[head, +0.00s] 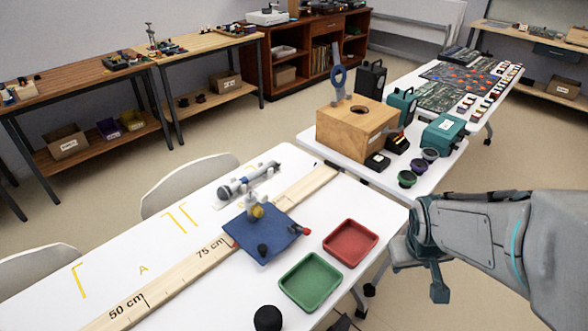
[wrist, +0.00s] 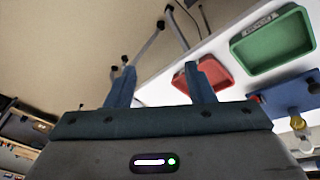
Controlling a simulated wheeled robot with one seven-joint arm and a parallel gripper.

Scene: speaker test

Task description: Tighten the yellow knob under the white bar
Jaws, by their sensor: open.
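The yellow knob (head: 257,212) is on the blue board (head: 270,236) on the white table, just below a small white part (head: 251,198) that may be the white bar's end. In the wrist view, the yellow knob (wrist: 298,122) shows at the right edge, beside the blue board (wrist: 284,97). My gripper (head: 424,272) is at the right of the head view, beyond the table's right edge and well apart from the knob. In the wrist view my gripper (wrist: 161,82) has its two fingers wide apart with nothing between them.
A green tray (head: 311,282) and a red tray (head: 351,243) lie between the blue board and my gripper. A black knob (head: 262,250) and a red-tipped part (head: 303,230) are on the board. A wooden ruler (head: 180,271) runs along the table. A wooden box (head: 352,134) stands behind.

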